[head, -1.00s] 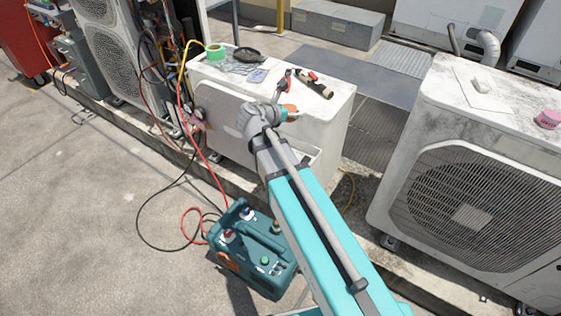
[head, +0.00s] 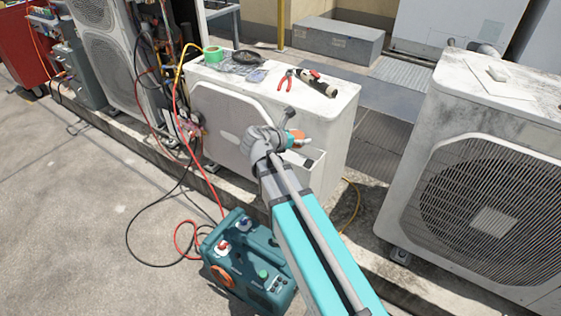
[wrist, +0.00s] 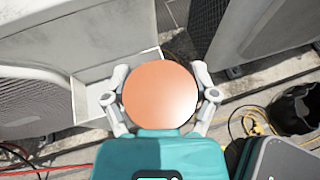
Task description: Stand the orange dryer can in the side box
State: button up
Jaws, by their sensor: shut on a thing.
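My gripper (wrist: 160,100) is shut on the orange dryer can (wrist: 160,95), whose round flat end fills the middle of the wrist view. In the head view only a small orange part of the can (head: 297,135) shows past my wrist. The side box (wrist: 90,98) is a pale open box on the flank of the white condenser. It lies just left of and below the can in the wrist view, and the can hides part of it. In the head view the box (head: 313,160) shows partly behind my arm. I cannot tell whether can and box touch.
The white condenser (head: 225,110) carries green tape (head: 213,54), red pliers (head: 286,80) and a dark tool (head: 318,83) on top. A teal machine (head: 240,262) with hoses stands below. Another condenser (head: 490,200) stands right. A black round container (wrist: 297,110) shows in the wrist view.

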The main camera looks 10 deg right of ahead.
dwell(0.3)
jog(key=w+a+f+b, duration=0.2)
jog(key=w+f+b, duration=0.7)
jog(key=w, duration=0.4)
jog(key=shift+a, duration=0.3)
jog(key=shift+f, duration=0.1)
jog(key=shift+w+a+f+b, duration=0.1)
jog(key=shift+w+f+b, duration=0.1)
jog(key=shift+f+b, duration=0.8)
jog(key=shift+w+f+b, duration=0.15)
jog(key=shift+f+b, duration=0.8)
jog(key=shift+b, duration=0.05)
jog(key=shift+f+b, duration=0.55)
jog(key=shift+b, duration=0.05)
